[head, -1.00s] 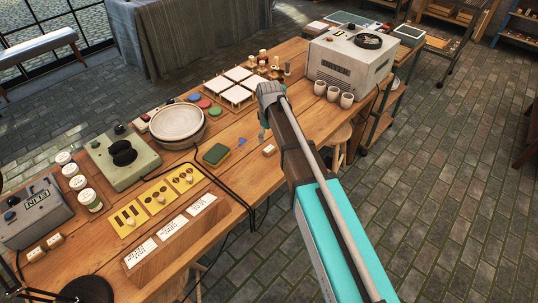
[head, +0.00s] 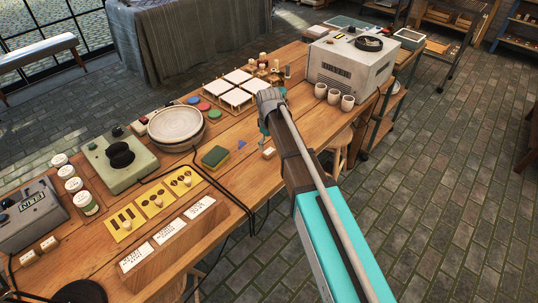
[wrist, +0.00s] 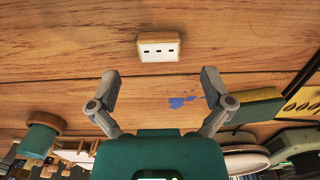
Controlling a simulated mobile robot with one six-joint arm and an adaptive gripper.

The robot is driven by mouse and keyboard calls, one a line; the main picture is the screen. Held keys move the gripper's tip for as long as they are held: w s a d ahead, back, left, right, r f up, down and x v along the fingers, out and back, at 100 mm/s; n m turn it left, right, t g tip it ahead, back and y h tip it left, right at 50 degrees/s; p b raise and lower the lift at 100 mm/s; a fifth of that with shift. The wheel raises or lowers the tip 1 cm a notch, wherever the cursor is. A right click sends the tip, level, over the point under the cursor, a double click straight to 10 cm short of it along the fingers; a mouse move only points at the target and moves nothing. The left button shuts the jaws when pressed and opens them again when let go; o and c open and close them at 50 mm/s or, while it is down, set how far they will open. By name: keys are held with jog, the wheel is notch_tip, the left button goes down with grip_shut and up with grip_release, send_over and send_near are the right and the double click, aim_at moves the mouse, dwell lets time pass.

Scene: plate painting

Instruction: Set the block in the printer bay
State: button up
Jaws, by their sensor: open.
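A small wooden block (wrist: 159,47) with a white face and several short black marks lies on the wooden table, ahead of my gripper in the wrist view. It also shows as a small pale block (head: 268,152) near the table's front edge. My gripper (wrist: 160,84) is open and empty, its fingers spread on either side of bare table, with the block beyond the tips. In the head view my arm partly hides the gripper. Yellow panels (head: 157,202) with black symbols and small knobbed blocks lie at left. I cannot tell which thing is the printer bay.
A dark green and yellow sponge (head: 216,157) lies left of the block, with a blue smear (wrist: 180,102) between. A round pale plate (head: 176,122) and a green device (head: 122,157) stand further left. A cream machine (head: 348,66) and several cups (head: 333,97) stand right. A black cable crosses the table.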

aim_at(269, 151)
jog(key=shift+w+f+b, duration=0.1)
jog(key=shift+f+b, duration=1.9)
jog(key=shift+f, duration=0.25)
jog(key=c, duration=1)
jog(key=shift+r, duration=0.15)
jog(key=shift+r+p, duration=0.95)
jog(key=shift+p, duration=0.2)
jog(key=s+d+r+p, duration=0.4)
jog(key=s+r+p, duration=0.6)
jog(key=s, duration=0.3)
jog(key=shift+s+r+p, duration=0.2)
jog(key=shift+r+p, duration=0.2)
jog(key=shift+r, duration=0.05)
jog(key=shift+d, duration=0.1)
